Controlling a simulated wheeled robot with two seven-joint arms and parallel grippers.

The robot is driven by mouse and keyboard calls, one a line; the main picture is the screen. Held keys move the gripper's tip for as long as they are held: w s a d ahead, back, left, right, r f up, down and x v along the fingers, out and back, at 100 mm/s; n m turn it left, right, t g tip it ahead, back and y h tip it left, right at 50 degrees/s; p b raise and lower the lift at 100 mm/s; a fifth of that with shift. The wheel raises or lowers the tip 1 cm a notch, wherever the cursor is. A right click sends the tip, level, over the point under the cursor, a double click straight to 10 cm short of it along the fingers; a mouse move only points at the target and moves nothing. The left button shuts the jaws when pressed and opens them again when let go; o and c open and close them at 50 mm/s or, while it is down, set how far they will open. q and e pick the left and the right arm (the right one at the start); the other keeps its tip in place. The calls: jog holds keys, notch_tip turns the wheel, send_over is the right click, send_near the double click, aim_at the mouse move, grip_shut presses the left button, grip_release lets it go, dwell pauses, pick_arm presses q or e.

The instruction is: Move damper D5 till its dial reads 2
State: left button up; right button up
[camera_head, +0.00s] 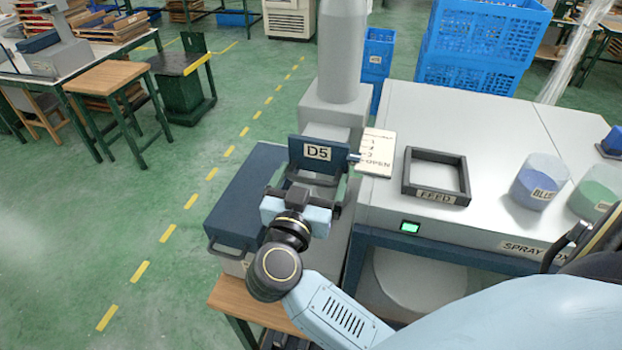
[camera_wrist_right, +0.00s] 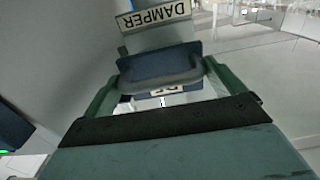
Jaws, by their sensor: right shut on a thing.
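Damper D5 (camera_head: 317,153) is a dark blue plate labelled D5, standing at the duct beside the spray box. Its grey handle (camera_wrist_right: 160,84) curves across the front of the blue plate in the right wrist view. My right gripper (camera_head: 306,190) is shut on this handle, with a finger at each side. The dial (camera_head: 377,153) is a pale plate marked 1, 2, 3 and OPEN, to the right of the damper. A small bluish pointer (camera_head: 354,157) sits at its left edge, about level with 3; the exact reading is too small to tell. My left gripper is not in view.
The spray box (camera_head: 480,225) fills the right, bearing a dark FEED frame (camera_head: 437,198), a BLUE pot (camera_head: 538,182) and a green pot (camera_head: 594,193). A dark blue case (camera_head: 235,210) stands left of the gripper. A grey column (camera_head: 341,60) rises behind the damper.

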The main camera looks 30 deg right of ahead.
jog(key=shift+x, duration=1.65)
jog(key=o, duration=1)
jog(key=shift+s, duration=0.1)
jog(key=shift+a, duration=0.1)
jog(key=b+v, duration=0.2)
jog(key=v, duration=1.1)
jog(key=shift+a, duration=0.15)
